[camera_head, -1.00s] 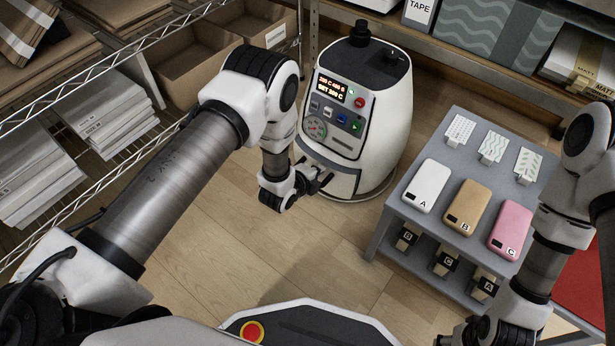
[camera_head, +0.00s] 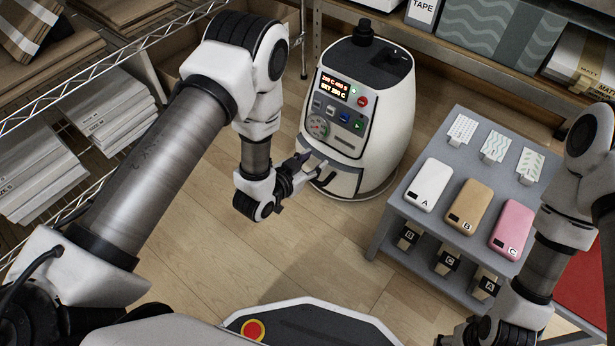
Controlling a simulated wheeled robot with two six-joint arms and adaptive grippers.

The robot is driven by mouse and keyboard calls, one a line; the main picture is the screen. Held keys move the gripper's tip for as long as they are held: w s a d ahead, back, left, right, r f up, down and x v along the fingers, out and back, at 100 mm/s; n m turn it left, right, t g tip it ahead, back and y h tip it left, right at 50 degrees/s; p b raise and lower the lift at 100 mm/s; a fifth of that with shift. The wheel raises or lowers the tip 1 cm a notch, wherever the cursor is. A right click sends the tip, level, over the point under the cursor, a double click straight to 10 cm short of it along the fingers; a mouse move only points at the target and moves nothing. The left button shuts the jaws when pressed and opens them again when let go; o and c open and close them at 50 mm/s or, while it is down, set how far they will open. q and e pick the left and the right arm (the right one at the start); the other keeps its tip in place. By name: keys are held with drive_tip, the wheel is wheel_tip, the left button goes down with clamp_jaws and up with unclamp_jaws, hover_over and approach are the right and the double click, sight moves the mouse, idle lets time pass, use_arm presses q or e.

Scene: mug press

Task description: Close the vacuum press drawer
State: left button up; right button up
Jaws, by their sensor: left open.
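The white vacuum press (camera_head: 385,128) stands on the floor at the back centre, its lit display and buttons facing me. Its drawer front (camera_head: 340,180) is low on the body and looks flush or nearly flush with it; I cannot tell if a small gap is left. My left gripper (camera_head: 306,164) is open at the left side of the drawer front, close to its handle. The fingers hide part of the handle, and I cannot tell whether they touch it. My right gripper (camera_head: 449,340) is low at the bottom right, partly cut off by the frame edge, far from the press.
A grey table (camera_head: 385,215) at right bears white, tan and pink phone-like cases (camera_head: 467,206) and patterned cards, with labelled items on its lower shelf. Wire shelving (camera_head: 150,45) with paper stacks stands at left. The wooden floor before the press is clear.

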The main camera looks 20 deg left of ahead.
use_arm(q)
drive_tip(key=s+a+f+n+t, duration=0.1)
drive_tip(key=s+a+f+n, duration=0.1)
drive_tip(key=f+n, duration=0.6)
drive_tip(key=s+a+f+n+t, duration=0.1)
drive_tip(key=a+f+n, duration=0.2)
drive_tip(key=n, duration=0.8)
drive_tip(key=shift+g+h, duration=0.3)
drive_tip(key=shift+h, duration=0.1)
drive_tip(key=b+x, duration=0.3)
drive_tip(key=x, duration=0.4)
drive_tip(key=shift+w+d+f+b, duration=0.1)
drive_tip(key=shift+w+d+b, duration=0.05)
drive_tip(key=shift+d+b, duration=0.15)
clamp_jaws()
use_arm(e)
drive_tip(key=f, duration=0.3)
drive_tip(key=shift+s+a+f, duration=0.1)
drive_tip(key=shift+s+f, duration=0.15)
